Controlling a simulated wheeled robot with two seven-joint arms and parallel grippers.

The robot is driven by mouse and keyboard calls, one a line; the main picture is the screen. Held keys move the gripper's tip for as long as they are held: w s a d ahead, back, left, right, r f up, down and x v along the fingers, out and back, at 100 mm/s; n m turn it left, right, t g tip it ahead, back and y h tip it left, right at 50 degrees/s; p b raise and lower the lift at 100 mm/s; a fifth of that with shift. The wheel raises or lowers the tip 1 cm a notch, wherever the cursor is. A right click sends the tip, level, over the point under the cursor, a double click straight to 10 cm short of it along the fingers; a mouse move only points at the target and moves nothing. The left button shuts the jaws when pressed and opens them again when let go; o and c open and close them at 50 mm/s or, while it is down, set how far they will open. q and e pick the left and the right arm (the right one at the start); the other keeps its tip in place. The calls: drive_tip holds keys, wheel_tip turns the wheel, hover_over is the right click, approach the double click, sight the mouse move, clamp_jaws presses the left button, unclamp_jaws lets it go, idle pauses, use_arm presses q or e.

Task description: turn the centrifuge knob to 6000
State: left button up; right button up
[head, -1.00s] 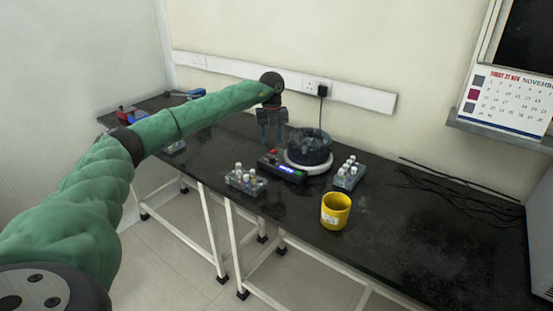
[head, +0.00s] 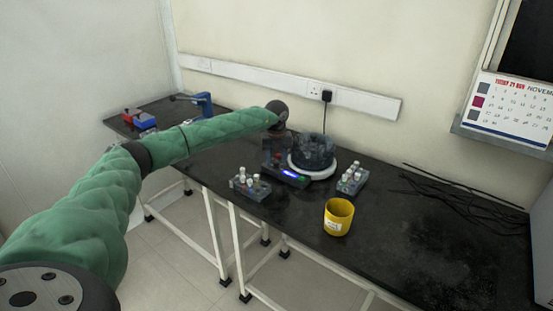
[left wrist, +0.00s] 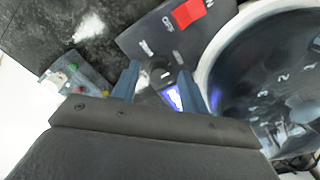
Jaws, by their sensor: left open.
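The centrifuge (head: 311,172) stands on the black bench, with a dark round rotor, a white rim and a front control panel with a lit blue display (head: 290,173). In the left wrist view the panel shows a red switch (left wrist: 187,13), a small dark knob (left wrist: 160,74) and the lit display (left wrist: 173,99). My left gripper (head: 275,165) is open and points down over the panel. In the left wrist view its two blue fingers (left wrist: 160,84) stand on either side of the knob, with gaps visible. The display's number is not readable. My right gripper is out of view.
A yellow cup (head: 338,217) stands in front. Black cables (head: 455,200) lie on the right, and a blue tool (head: 203,103) stands at the back left.

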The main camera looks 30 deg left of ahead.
use_arm(q)
clamp_jaws()
